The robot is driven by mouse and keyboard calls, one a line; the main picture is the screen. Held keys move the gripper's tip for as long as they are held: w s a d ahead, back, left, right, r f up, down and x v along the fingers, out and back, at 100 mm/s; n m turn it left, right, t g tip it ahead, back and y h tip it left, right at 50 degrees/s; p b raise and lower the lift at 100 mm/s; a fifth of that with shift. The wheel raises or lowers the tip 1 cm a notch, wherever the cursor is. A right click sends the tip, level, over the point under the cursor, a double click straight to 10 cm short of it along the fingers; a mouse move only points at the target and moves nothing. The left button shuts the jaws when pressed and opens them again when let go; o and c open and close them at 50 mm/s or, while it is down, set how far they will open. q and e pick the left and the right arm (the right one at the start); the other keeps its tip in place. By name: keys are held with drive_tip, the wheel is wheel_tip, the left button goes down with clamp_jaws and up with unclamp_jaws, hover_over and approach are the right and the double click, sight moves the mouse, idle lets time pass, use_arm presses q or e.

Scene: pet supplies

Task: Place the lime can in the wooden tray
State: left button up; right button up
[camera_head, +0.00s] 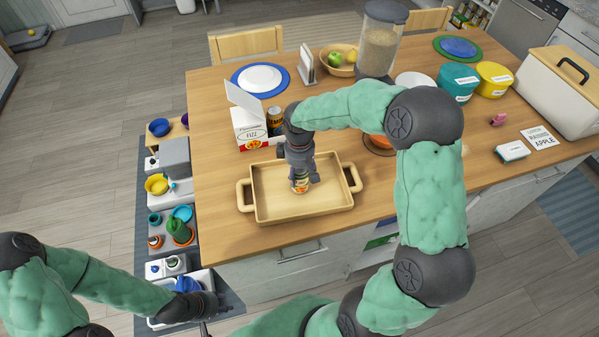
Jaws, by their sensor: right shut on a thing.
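The wooden tray (277,208) with two side handles lies on the wooden table near its front edge. My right gripper (301,183) points down over the tray's middle and is shut on a small can (300,186) with a green, red and pale label. The can is upright within the tray's outline; I cannot tell whether its base touches the tray floor. The gripper hides the can's upper part. My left gripper (206,318) is low at the left, away from the table, beside the shelf unit; its fingers are too unclear to judge.
A white FIZZ carton (249,126) and an orange can (275,117) stand behind the tray. An orange bowl (378,141) is partly hidden behind my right arm. A grain dispenser (380,45) and fruit bowl (339,62) stand further back. A bread box (560,95) is at right.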

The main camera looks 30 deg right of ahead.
drive_tip(key=shift+f, duration=0.15)
drive_tip(key=o, duration=1.5)
drive_tip(key=shift+r, duration=0.4)
wheel_tip(320, 180, up, 12)
drive_tip(key=shift+f+p, duration=0.2)
drive_tip(key=shift+p, duration=0.8)
